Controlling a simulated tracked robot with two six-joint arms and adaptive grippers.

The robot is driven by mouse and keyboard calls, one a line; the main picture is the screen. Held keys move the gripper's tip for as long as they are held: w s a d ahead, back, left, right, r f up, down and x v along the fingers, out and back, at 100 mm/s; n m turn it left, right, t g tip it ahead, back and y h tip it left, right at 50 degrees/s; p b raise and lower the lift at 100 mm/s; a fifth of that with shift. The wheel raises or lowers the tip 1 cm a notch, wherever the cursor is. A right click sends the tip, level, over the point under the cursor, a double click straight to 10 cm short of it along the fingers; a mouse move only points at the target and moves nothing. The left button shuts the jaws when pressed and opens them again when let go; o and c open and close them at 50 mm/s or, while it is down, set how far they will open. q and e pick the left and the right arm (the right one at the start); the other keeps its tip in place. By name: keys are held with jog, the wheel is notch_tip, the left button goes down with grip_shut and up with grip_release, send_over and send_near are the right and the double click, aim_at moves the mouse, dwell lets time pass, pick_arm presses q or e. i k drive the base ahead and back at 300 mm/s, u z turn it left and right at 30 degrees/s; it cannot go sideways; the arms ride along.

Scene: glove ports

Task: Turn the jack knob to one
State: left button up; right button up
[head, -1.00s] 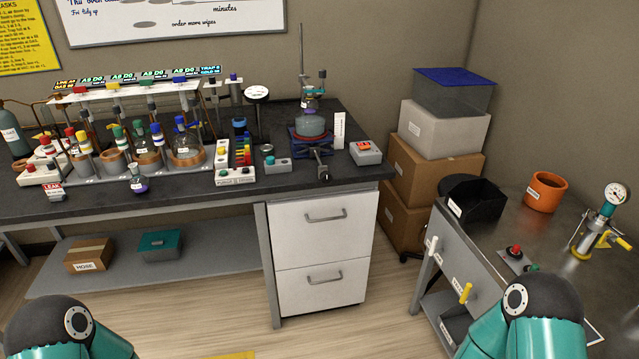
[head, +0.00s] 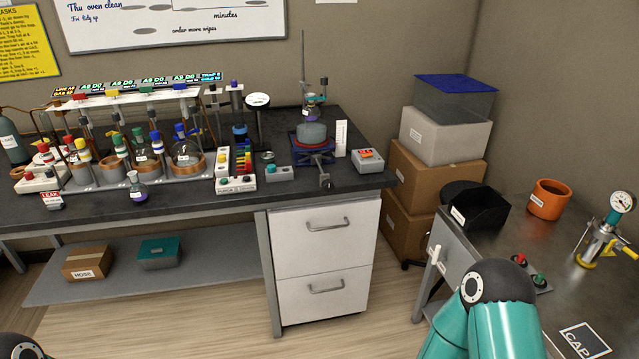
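The lab jack (head: 314,157) is a small dark blue stand near the right end of the black bench. Its jack knob (head: 325,182) sticks out at the front, near the bench's front edge. The knob is small here, and I cannot read any setting on it. A heating mantle or pot (head: 311,133) sits on the jack, with a clamped flask (head: 311,112) above it. Neither of my grippers is in view. Only a bit of my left arm shows at the bottom left corner, and my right arm's teal elbow shows at the bottom right.
A white ruler-like card (head: 340,138) and a grey box with a red top (head: 368,160) stand right of the jack. A grey box with a teal button (head: 279,173) is left of it. Drawers (head: 325,250) are below. A metal table (head: 560,250) stands at right.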

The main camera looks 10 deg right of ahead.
aim_at(329, 186)
jog(key=i, duration=0.95)
jog(key=z, duration=0.05)
